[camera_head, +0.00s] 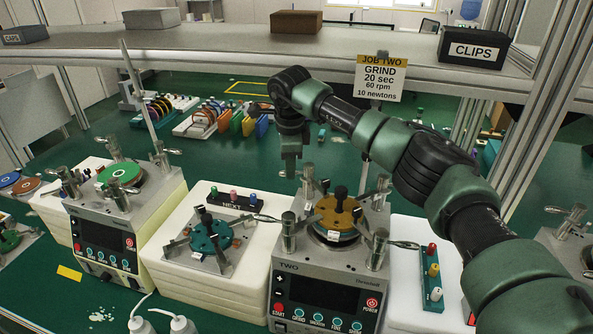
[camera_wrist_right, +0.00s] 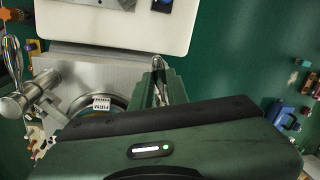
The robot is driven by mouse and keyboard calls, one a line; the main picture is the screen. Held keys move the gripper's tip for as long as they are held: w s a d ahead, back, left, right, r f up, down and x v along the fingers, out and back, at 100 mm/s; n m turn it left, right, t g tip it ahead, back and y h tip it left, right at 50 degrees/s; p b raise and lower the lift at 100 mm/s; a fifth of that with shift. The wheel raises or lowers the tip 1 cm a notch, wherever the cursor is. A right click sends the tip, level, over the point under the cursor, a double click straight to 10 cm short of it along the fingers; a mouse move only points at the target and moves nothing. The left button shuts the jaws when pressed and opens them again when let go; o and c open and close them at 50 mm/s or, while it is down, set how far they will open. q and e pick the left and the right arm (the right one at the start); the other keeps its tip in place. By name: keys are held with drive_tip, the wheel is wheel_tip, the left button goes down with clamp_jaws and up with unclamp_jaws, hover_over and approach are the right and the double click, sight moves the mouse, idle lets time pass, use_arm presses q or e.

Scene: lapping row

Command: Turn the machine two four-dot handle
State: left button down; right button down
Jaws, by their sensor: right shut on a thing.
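Machine two (camera_head: 325,270) is the grey box marked TWO in the middle of the head view. It has a gold round plate (camera_head: 338,214) on top and metal clamp posts with lever handles at its corners. My right gripper (camera_head: 290,170) points down beside the back-left post (camera_head: 308,184). In the right wrist view its fingers (camera_wrist_right: 165,88) are shut on a silver lever handle (camera_wrist_right: 158,76), partly hidden between them. The dot marks on the handles are too small to read. My left gripper is not in view.
A front-left handle (camera_head: 268,218) sticks out left, and a front-right handle (camera_head: 404,244) sticks out right. A white block with a teal fixture (camera_head: 211,235) stands left of machine two. Another machine (camera_head: 118,225) is farther left. The JOB TWO sign (camera_head: 381,78) hangs behind my right arm.

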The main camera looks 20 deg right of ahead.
drive_tip(key=m, duration=0.1)
drive_tip(key=w+m, duration=0.1)
drive_tip(key=shift+w+d+m+h, duration=0.1)
drive_tip(key=shift+d+m+h, duration=0.2)
drive_tip(key=shift+m, duration=0.1)
drive_tip(key=shift+w+d+m, duration=0.1)
drive_tip(key=shift+w+m, duration=0.1)
drive_tip(key=shift+m, duration=0.4)
drive_tip(key=c, duration=1.4)
unclamp_jaws()
drive_tip(key=b+v, duration=0.2)
drive_tip(key=v, duration=0.5)
drive_tip(key=shift+r, duration=0.4)
